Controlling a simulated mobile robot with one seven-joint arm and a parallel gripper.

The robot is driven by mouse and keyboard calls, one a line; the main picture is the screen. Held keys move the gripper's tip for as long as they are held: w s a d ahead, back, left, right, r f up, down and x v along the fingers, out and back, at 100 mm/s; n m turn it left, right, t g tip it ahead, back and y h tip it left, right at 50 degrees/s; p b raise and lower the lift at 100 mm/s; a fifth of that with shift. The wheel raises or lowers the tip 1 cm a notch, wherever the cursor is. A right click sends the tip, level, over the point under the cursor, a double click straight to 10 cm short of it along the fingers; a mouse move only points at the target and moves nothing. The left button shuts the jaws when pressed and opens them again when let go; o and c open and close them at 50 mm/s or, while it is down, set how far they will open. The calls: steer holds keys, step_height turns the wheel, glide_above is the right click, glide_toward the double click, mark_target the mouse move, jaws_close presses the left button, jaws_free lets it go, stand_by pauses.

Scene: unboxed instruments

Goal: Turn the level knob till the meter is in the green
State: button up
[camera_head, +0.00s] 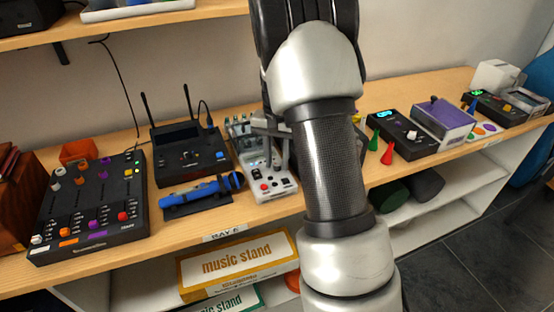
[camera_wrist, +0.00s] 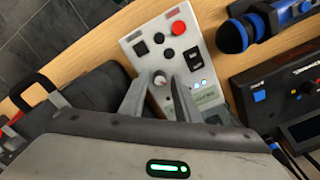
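The white-grey instrument (camera_head: 282,184) stands on the wooden shelf, partly behind my arm in the head view. In the wrist view the same panel (camera_wrist: 147,30) carries a red button, black switches and a small round pale knob (camera_wrist: 160,79), taken to be the level knob. My gripper (camera_wrist: 160,76) points down at the panel with one finger on each side of this knob. The fingers stand apart, with some gap visible around the knob; contact is not clear. Small bluish lights and a greenish patch (camera_wrist: 206,99) lie beside the right finger. The meter's reading cannot be made out.
A black device with antennas (camera_head: 188,150) and a black mixer panel (camera_head: 92,205) stand further left. Red (camera_head: 388,153) and green cones and a black box (camera_head: 402,132) stand to the right.

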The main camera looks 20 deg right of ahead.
mark_target(277, 164)
steer(key=shift+o, duration=0.3)
step_height(277, 164, up, 17)
steer(key=p, duration=0.1)
steer(key=shift+r, duration=0.2)
stand_by(0.5)
steer(key=s+a+r+n+t+p, duration=0.2)
steer(key=s+a+r+p, duration=0.15)
steer(key=s+r, duration=0.4)
steer(key=s+a+r+n+t+p, duration=0.25)
steer(key=s+a+r, duration=0.25)
steer(key=s, duration=0.5)
steer(key=s+a+f+n+t, duration=0.1)
steer(key=s+a+f+n, duration=0.1)
steer(key=s, duration=0.6)
steer(key=shift+s+n+p, duration=0.25)
steer(key=shift+n+p, duration=0.05)
steer(key=shift+n, duration=0.15)
